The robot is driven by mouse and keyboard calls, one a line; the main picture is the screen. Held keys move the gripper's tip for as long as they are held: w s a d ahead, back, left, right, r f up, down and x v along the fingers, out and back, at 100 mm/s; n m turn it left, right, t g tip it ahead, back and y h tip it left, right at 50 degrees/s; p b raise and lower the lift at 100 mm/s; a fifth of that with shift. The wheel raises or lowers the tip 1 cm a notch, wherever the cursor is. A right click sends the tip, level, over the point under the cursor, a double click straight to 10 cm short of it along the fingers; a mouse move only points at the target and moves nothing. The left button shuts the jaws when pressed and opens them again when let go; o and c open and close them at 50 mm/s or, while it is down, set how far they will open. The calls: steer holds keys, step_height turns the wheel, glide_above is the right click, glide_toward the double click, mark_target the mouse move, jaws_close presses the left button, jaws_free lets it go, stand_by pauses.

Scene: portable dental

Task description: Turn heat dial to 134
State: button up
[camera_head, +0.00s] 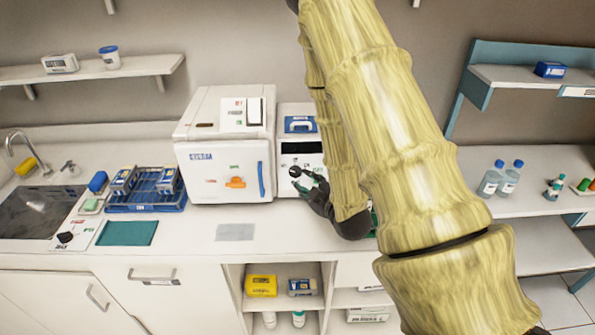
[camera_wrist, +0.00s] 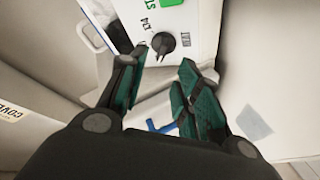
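The heat dial (camera_wrist: 163,43) is a dark round knob on a white panel in the wrist view. A marking that looks like 134 (camera_wrist: 149,24) is printed beside it; I cannot tell exactly where the knob points. My gripper (camera_wrist: 166,68) has two green-padded fingers spread apart, with nothing between them. The knob lies just beyond the fingertips, apart from them as far as I can see. In the head view, the dial (camera_head: 295,171) shows on the front of a white unit (camera_head: 288,185), and my gripper (camera_head: 308,178) is close beside it on the right.
A blue rack (camera_head: 147,205) sits farther left. The counter in front is mostly clear around a grey mat (camera_head: 235,232).

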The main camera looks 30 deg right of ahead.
mark_target(295, 172)
steer(key=p+x, duration=0.2)
steer(key=x, duration=0.5)
steer(key=shift+w+a, duration=0.1)
steer(key=shift+w, duration=0.15)
steer(key=shift+s, duration=0.1)
jaws_close()
